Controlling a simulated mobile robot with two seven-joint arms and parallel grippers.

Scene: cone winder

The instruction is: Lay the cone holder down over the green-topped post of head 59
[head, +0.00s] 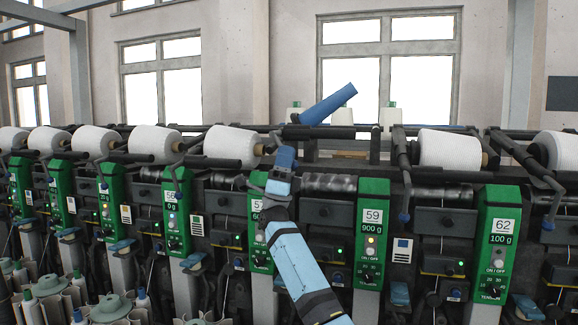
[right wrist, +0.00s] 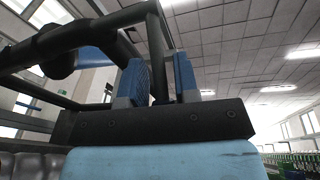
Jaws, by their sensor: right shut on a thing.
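The post of head 59 (head: 374,188) is green-topped, with "59" and "900 g" on its face, to the right of my right arm. My right gripper (head: 285,157) is up at the machine's top bars, left of this post and higher than its top. In the right wrist view its blue fingers (right wrist: 160,78) are shut on a dark bar of the cone holder (right wrist: 98,26). The holder is raised, not lying over the post. A bare blue tube (head: 330,103) tilts up behind the gripper. My left gripper is not in view.
Head 62's post (head: 498,235) stands to the right, with a white cone (head: 450,150) between it and head 59. Another green post (head: 257,235) stands close behind my right forearm. More white cones line the left. Dark rails run along the machine top.

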